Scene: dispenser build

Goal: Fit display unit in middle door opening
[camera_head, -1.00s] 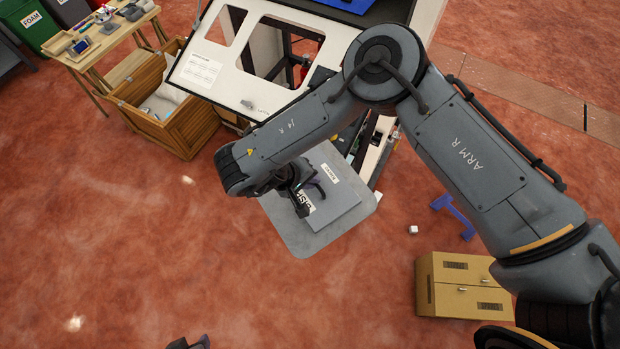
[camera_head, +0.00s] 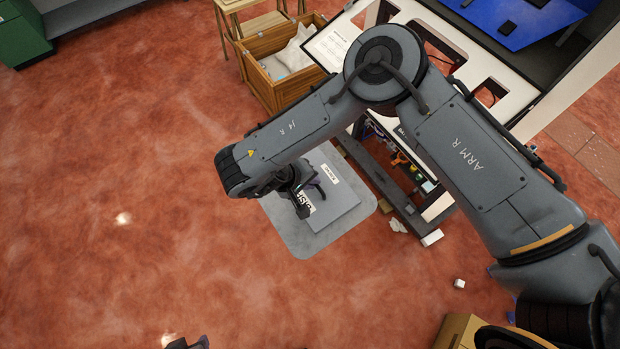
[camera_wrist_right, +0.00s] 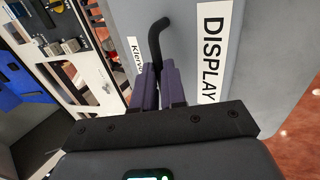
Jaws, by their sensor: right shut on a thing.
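The display unit is a grey rounded plate (camera_head: 284,228) with a darker grey box (camera_head: 342,204) and a bent black handle on it. My right gripper (camera_head: 303,200) is shut on it at the handle. In the right wrist view my right gripper's purple fingers (camera_wrist_right: 165,85) close around the black handle (camera_wrist_right: 156,38), beside a "DISPLAY" label (camera_wrist_right: 210,50). The white door (camera_head: 472,66) lies upper right, apart from the unit. Its middle opening (camera_head: 440,48) is partly hidden by my right arm. A dark tip (camera_head: 188,343) at the bottom edge may be my left gripper; its jaws are unclear.
A wooden crate (camera_head: 262,88) with pale bags stands left of the door. The cabinet's lower frame (camera_head: 385,180) holds small parts near the unit's right side. A blue panel (camera_head: 520,20) lies behind the door. A small white block (camera_head: 459,283) lies on the floor. Floor at left is clear.

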